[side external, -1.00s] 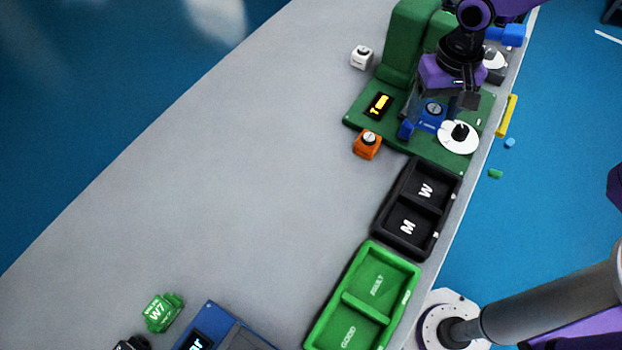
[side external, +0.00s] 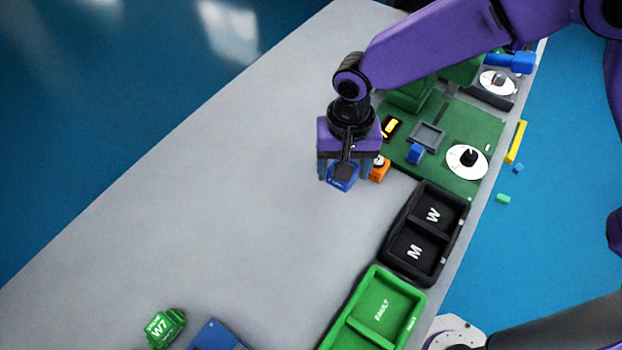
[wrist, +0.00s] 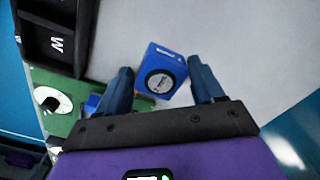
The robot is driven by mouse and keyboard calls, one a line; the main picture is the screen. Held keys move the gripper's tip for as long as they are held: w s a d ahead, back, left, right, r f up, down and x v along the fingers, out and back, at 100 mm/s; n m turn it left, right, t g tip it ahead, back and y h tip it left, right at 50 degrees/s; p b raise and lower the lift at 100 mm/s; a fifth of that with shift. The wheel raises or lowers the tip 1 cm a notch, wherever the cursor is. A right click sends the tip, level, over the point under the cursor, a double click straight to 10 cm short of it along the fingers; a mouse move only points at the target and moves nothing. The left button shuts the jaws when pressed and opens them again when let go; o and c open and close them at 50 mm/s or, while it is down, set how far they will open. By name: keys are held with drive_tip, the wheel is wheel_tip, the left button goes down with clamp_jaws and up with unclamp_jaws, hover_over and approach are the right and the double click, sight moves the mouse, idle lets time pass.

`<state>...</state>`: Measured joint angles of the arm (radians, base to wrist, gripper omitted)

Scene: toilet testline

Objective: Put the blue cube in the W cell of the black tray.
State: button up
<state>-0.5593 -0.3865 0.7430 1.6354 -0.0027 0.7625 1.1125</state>
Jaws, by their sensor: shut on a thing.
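My gripper (side external: 340,178) is shut on the blue cube (side external: 342,181) and holds it over the grey table, left of the green test board. In the wrist view the blue cube (wrist: 162,72), with a round grey dial on its face, sits tilted between the two dark fingers (wrist: 160,88). The black tray (side external: 391,262) stands to the lower right of my gripper. Its W cell (side external: 437,228) is the upper one and its M cell (side external: 406,264) the lower one; both look empty. Part of the tray also shows at the wrist view's upper left (wrist: 38,58).
An orange cube (side external: 379,172) is close beside my gripper, partly hidden. The green board (side external: 462,122) carries a white dial (side external: 467,160) and an empty square socket (side external: 427,137). A green tray (side external: 378,272) adjoins the black tray. The table's left side is mostly clear.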

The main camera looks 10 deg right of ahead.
drive_tip(key=w+a+f, duration=0.1)
drive_tip(key=f, duration=0.1)
drive_tip(key=w+a+f, duration=0.1)
drive_tip(key=a+f, duration=0.1)
drive_tip(key=w+a+f, duration=0.1)
drive_tip(key=w+f, duration=0.1)
drive_tip(key=shift+a+f, duration=0.15)
drive_tip(key=shift+a, duration=0.1)
drive_tip(key=shift+a+f, duration=0.1)
drive_tip(key=shift+f, duration=1.55)
drive_tip(key=shift+f, duration=0.1)
drive_tip(key=o, duration=1.2)
wheel_tip(320, 180, up, 12)
drive_tip(key=shift+r, duration=0.1)
